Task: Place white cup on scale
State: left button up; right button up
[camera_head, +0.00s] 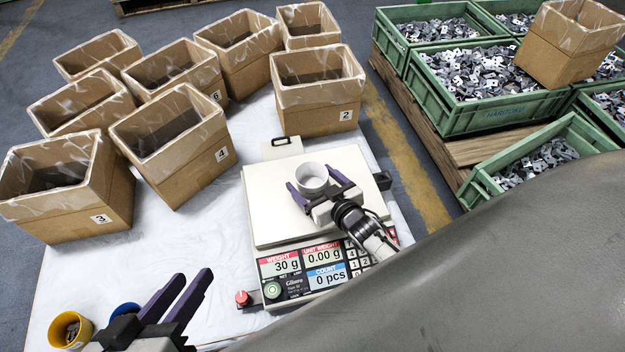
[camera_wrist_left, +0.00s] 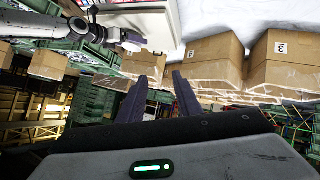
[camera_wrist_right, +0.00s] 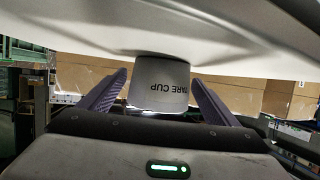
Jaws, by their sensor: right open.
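The white cup (camera_head: 312,179) stands upright on the pale plate of the scale (camera_head: 270,212). The scale display reads 30 g. My right gripper (camera_head: 318,190) is open, with one finger on each side of the cup. In the right wrist view the cup (camera_wrist_right: 158,85), lettered "TARE CUP", sits between the two spread fingers with a gap visible on each side. My left gripper (camera_head: 185,297) is at the lower left of the head view, away from the scale. Its fingers are apart and empty in the left wrist view (camera_wrist_left: 160,98).
Several cardboard boxes (camera_head: 320,92) stand on the white table left of and behind the scale. A yellow cup (camera_head: 70,330) and a blue cup (camera_head: 125,310) are near my left gripper. Green crates of metal parts (camera_head: 490,115) are at the right.

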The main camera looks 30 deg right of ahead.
jog(key=shift+r, duration=0.15)
jog(key=p+v, duration=0.1)
jog(key=v, duration=0.1)
jog(key=shift+s+r+p, duration=0.2)
jog(key=shift+p, duration=0.15)
jog(key=p+v, duration=0.3)
jog(key=v, duration=0.5)
jog(key=shift+s+p, duration=0.15)
jog(key=shift+p, duration=0.15)
jog(key=shift+s+r, duration=0.2)
jog(key=shift+s, duration=0.4)
pick_arm(q)
jog(key=a+f, duration=0.1)
jog(key=a+f+g+y, duration=0.1)
jog(key=f, duration=0.1)
jog(key=s+a+f+y, duration=0.1)
jog(key=shift+f+g, duration=0.15)
jog(key=shift+g, duration=0.25)
pick_arm(e)
jog(key=shift+d, duration=0.1)
